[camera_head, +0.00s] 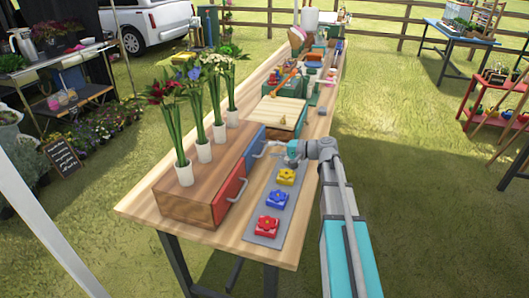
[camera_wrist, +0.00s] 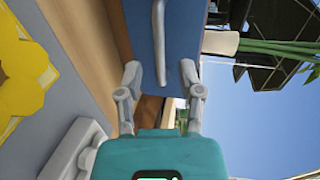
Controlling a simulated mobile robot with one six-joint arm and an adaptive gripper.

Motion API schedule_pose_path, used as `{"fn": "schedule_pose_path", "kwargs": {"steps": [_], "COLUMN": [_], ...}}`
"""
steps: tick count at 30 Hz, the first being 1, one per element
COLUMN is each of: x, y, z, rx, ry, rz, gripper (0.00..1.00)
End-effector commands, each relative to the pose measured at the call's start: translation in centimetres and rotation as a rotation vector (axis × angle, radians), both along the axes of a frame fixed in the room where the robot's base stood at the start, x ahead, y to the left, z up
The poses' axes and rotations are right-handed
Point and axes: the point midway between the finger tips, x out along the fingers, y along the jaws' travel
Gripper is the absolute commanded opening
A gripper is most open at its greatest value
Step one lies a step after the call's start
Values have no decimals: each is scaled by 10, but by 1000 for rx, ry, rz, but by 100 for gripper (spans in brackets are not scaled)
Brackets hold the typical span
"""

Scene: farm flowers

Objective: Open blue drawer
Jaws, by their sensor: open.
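The blue drawer (camera_head: 256,143) is in the wooden box (camera_head: 180,203), beyond the red drawer front in the head view. Its pale handle (camera_head: 262,152) stands out from the front. In the wrist view the blue front (camera_wrist: 182,35) fills the top middle, and the handle (camera_wrist: 158,38) runs down between the fingers. My gripper (camera_head: 283,155) is right in front of the blue drawer. In the wrist view my gripper (camera_wrist: 160,76) is open, with one finger on each side of the handle's lower end and gaps visible. Whether the drawer is fully closed is hard to tell.
The red drawer (camera_head: 229,194) is nearer, with its own handle. A grey tray (camera_head: 263,239) holds yellow, blue and red flower blocks beside the box. White vases (camera_head: 204,152) with flowers stand on top. A cutting board (camera_head: 280,112) and tools lie farther along the table.

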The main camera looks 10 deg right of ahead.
Motion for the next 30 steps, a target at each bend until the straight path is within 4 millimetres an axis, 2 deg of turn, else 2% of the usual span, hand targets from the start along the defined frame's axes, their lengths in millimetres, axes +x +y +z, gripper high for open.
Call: {"fn": "schedule_pose_path", "kwargs": {"steps": [3, 9, 22, 23, 30], "x": [8, 16, 18, 18, 17], "y": [13, 26, 31, 30, 30], "z": [-4, -7, -7, -7, -7], "rx": [0, 0, 0, 0, 0], "ry": [-1, 0, 0, 0, 0], "rz": [0, 0, -1, -1, -1], "gripper": [48, 48, 48, 45, 0]}}
